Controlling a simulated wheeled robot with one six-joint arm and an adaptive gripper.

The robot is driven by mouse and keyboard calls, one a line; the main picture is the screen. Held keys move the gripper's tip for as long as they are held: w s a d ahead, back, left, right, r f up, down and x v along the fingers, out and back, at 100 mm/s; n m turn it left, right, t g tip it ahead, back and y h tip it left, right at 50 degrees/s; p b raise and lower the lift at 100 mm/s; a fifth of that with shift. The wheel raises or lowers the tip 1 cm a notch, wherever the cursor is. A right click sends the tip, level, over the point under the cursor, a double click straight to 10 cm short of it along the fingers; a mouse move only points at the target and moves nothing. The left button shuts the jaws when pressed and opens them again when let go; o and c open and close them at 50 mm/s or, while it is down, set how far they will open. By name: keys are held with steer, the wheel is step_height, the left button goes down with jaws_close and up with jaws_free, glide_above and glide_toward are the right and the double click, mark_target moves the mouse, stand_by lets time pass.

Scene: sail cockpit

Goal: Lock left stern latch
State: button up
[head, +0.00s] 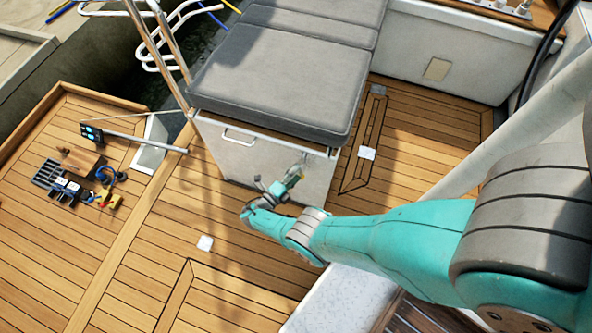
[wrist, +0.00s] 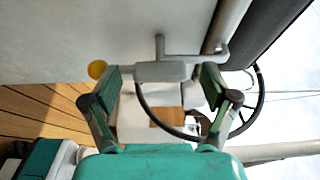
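A grey metal latch (wrist: 161,71) with a bent rod handle is fixed on a white panel in the wrist view. It lies between the spread fingers of my gripper (wrist: 161,84), with gaps visible on both sides. My gripper is open and nothing is held. In the head view my gripper (head: 289,181) is close to the white front of the cushioned locker (head: 235,165), near its right end. The latch is small there and partly covered by my gripper. I cannot tell the latch's locked state.
A grey cushion (head: 285,75) tops the locker, and a handle (head: 238,138) is on its front. A yellow disc (wrist: 97,69) is beside the latch. Tools (head: 75,185) lie on the left deck. The wooden deck (head: 225,280) before the locker is mostly clear.

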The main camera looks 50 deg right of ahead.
mark_target(303, 163)
steer(key=shift+a+r, duration=0.1)
steer(key=shift+r, duration=0.1)
steer(key=shift+r, duration=1.5)
step_height(303, 163, up, 7)
steer(key=shift+f, duration=0.2)
